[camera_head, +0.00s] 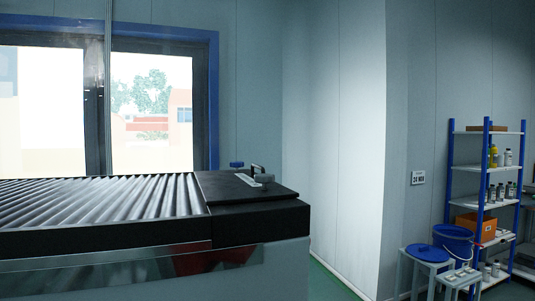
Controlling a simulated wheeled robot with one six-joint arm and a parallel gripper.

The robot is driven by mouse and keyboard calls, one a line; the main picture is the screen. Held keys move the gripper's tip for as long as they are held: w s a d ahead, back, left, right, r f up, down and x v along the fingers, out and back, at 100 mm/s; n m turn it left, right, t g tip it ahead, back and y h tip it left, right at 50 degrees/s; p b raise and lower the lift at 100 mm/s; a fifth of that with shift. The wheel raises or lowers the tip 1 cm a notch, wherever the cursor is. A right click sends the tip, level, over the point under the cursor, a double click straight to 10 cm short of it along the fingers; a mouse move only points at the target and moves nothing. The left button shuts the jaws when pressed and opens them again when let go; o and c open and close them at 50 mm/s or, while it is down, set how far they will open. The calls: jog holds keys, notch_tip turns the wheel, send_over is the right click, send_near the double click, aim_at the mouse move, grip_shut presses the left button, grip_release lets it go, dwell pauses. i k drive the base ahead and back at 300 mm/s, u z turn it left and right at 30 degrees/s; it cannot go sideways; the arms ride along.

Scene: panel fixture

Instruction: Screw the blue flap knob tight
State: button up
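A small blue knob-like piece (237,164) shows just above the back edge of the black panel (228,190) at the right end of the machine. It is small in view, so I cannot tell whether it is the flap knob or how tight it sits. A small dark upright fitting (256,170) and a grey round piece (266,179) stand on the panel just right of it. My gripper is not in view.
The machine's ribbed roller top (100,200) fills the lower left. A window (150,115) is behind it. At the right stand blue-and-white shelves (487,170) with bottles, a blue bucket (453,240) and stools (427,254). Green floor (332,285) shows between machine and stools.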

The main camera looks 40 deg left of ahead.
aim_at(236, 165)
jog(key=i, duration=2.65)
jog(key=u, duration=2.3)
